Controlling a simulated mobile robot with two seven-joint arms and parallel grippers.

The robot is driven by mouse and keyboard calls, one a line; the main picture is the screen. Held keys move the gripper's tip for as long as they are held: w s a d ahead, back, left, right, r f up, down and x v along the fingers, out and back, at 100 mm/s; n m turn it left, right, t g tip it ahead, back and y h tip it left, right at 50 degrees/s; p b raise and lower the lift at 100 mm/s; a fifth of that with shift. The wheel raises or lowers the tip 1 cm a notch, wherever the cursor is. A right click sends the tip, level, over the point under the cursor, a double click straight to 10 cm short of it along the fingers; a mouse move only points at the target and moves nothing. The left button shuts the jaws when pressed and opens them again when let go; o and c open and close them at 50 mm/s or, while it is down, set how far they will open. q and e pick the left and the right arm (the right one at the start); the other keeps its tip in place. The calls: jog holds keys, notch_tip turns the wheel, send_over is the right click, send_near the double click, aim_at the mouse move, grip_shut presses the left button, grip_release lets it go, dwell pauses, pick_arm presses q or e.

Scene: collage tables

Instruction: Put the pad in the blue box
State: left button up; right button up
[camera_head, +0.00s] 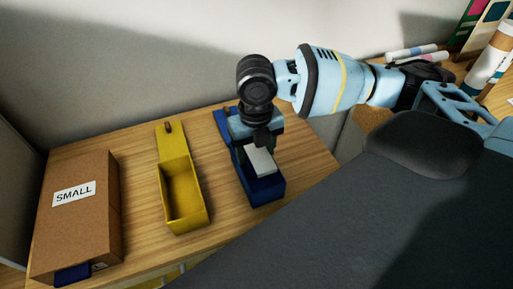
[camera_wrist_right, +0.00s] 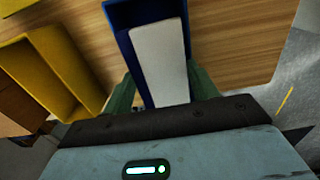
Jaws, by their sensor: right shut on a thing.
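The blue box (camera_head: 265,191) stands on the wooden table, to the right of the yellow box. The pad (camera_head: 261,160) is a white flat block. My right gripper (camera_head: 262,143) is above the blue box, pointing down, and is shut on the pad. In the right wrist view the pad (camera_wrist_right: 160,60) lies between the green fingers, over the blue box (camera_wrist_right: 118,15). The pad overlaps the box opening; I cannot tell whether it touches the box floor. My left gripper is not in view.
An open yellow box (camera_head: 183,192) stands left of the blue box. A cardboard box (camera_head: 78,225) labelled SMALL is at the far left of the table (camera_head: 138,150). A wall runs behind. Rolled tubes (camera_head: 410,52) lie at the upper right.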

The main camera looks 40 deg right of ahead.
jog(key=o, duration=1.4)
jog(key=shift+o, duration=0.2)
jog(key=shift+r+p, duration=1.35)
jog(key=shift+r, duration=1.1)
jog(key=shift+r+p, duration=0.4)
jog(key=shift+r, duration=0.65)
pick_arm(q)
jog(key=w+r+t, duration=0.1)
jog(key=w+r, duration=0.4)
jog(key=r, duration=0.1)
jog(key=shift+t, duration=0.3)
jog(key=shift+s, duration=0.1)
